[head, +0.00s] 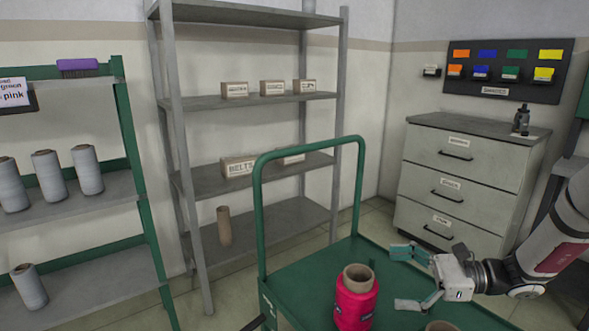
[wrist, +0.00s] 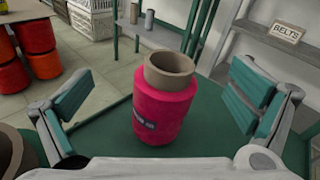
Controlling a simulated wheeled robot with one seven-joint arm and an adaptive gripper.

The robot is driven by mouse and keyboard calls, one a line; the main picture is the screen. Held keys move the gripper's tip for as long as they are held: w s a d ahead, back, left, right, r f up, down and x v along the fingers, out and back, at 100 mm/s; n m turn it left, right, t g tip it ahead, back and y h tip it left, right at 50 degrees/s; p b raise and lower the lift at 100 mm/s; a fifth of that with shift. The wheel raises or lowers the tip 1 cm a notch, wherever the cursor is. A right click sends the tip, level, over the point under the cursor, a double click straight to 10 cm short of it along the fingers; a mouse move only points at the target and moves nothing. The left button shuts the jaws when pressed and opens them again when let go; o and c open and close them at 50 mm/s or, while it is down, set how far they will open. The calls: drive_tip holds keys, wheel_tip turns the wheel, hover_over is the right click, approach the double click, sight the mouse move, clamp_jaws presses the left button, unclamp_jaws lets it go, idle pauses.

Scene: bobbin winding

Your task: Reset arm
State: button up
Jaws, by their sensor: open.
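My gripper (head: 402,278) is open and empty above the green cart (head: 310,262) in the head view, with its fingers pointing left. A pink bobbin (head: 355,300) with a brown tube core stands upright on the cart, to the left of my fingers and apart from them. In the wrist view the pink bobbin (wrist: 160,105) shows between and beyond my two spread fingers (wrist: 160,105), with a dark label on its side. No finger is seen touching it.
A brown tube end (head: 440,326) shows at the lower edge, near my gripper. A grey shelf (head: 250,100) holds small boxes and a brown tube (head: 224,226). A green rack (head: 100,200) holds grey bobbins (head: 88,170). Grey drawers (head: 460,180) stand at the right.

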drive_tip(key=s+a+r+n+g+h, duration=0.3)
drive_tip(key=s+a+r+n+h, duration=0.15)
drive_tip(key=s, duration=0.45)
drive_tip(key=s+a+r+n+g+h, duration=0.35)
drive_tip(key=s+r+n, duration=0.2)
drive_tip(key=s, duration=0.35)
drive_tip(key=s+d+n+t+h, duration=0.25)
drive_tip(key=s+n+h, duration=0.2)
drive_tip(key=s, duration=0.35)
drive_tip(key=s+d+n+t+h, duration=0.1)
drive_tip(key=s+d+n+h, duration=0.3)
drive_tip(key=s, duration=0.5)
wheel_tip(320, 180, up, 26)
drive_tip(key=t+p, duration=0.3)
drive_tip(key=p, duration=2)
drive_tip(key=shift+w+a+p, duration=0.2)
drive_tip(key=shift+w+p, duration=0.05)
drive_tip(key=shift+p, duration=0.15)
drive_tip(key=shift+n+y, duration=0.25)
